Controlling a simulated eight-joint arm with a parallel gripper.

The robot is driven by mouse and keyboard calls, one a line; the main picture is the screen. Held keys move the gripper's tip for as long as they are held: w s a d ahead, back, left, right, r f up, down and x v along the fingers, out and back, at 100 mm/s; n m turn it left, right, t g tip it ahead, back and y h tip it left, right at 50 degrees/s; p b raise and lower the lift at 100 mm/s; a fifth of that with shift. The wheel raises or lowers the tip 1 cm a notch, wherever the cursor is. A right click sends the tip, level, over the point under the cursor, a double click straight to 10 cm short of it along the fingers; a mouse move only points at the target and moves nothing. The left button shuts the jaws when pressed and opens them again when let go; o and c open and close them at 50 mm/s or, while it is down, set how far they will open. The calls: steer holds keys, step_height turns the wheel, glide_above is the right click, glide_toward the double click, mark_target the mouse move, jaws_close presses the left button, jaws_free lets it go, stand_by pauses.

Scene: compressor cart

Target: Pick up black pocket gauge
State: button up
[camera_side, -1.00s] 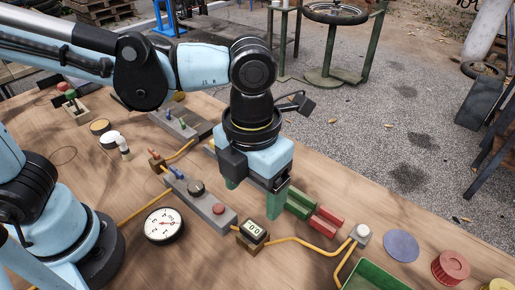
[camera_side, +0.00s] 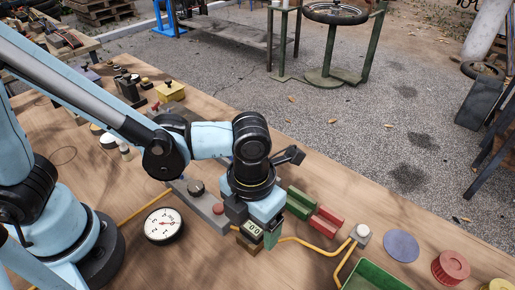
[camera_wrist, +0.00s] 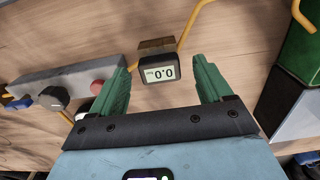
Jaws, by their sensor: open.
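The black pocket gauge (camera_wrist: 161,69) is a small black case with a lit display reading 0.0. It rests at a small brown wooden block (camera_wrist: 156,45). In the side view the gauge (camera_side: 252,229) is close beside my gripper (camera_side: 260,236), partly crowded by it. In the wrist view my gripper (camera_wrist: 161,70) has its two green fingers spread, one on each side of the gauge, with visible gaps. It is open and empty. I cannot tell exactly how far the fingertips are above the table.
A grey control strip (camera_side: 208,205) with a knob and red button lies left of the gripper. A white dial (camera_side: 163,225) is further left. Green and red blocks (camera_side: 324,222) and a yellow hose (camera_side: 305,242) are to the right. A green tray (camera_side: 372,279) is at front.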

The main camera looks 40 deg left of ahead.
steer(key=shift+f, duration=0.3)
steer(key=c, duration=1.2)
steer(key=shift+c, duration=0.2)
steer(key=shift+r, duration=0.1)
